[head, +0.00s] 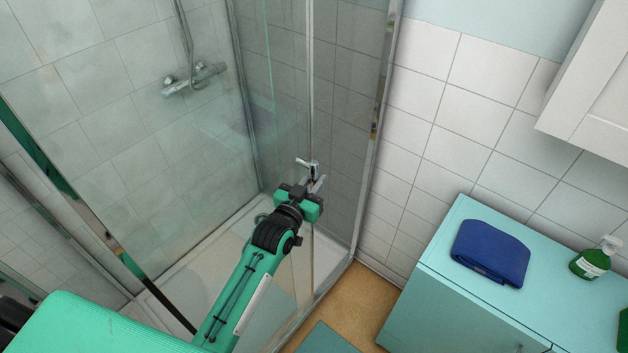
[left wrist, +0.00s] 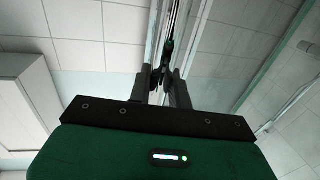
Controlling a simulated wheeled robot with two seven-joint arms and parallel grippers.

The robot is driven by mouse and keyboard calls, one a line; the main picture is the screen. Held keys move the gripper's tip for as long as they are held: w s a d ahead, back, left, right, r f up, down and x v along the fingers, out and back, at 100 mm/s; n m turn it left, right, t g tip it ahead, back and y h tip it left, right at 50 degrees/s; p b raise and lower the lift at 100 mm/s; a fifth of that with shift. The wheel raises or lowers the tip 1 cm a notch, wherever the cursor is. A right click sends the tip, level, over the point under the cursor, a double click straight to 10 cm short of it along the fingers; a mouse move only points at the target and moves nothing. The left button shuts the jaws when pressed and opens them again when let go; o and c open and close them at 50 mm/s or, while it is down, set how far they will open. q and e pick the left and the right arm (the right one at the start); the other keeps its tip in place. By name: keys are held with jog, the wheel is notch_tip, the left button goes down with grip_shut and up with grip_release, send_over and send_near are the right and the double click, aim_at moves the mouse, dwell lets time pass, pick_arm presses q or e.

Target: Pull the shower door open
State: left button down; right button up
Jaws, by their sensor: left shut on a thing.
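The shower door (head: 311,100) is clear glass with a thin upright metal edge, in the middle of the head view. A small metal handle (head: 307,163) stands out from that edge. My left gripper (head: 314,184) is at the handle, with its fingers shut on it; the fingers hide part of it. In the left wrist view the two fingers (left wrist: 162,86) close around a dark upright piece along the door edge. I cannot tell from these views whether the door stands slightly ajar. My right gripper is not in view.
A shower mixer (head: 194,79) is on the tiled wall behind the glass. A turquoise cabinet (head: 440,290) stands at the right with a folded blue towel (head: 491,252) and a green soap bottle (head: 593,262) on it. Brown floor and a mat (head: 327,340) lie between shower and cabinet.

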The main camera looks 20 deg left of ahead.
pick_arm(q)
jog(key=c, duration=1.4)
grip_release()
jog(key=shift+o, duration=0.3)
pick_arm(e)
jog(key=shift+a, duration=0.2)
pick_arm(q)
jog(key=shift+s, duration=0.1)
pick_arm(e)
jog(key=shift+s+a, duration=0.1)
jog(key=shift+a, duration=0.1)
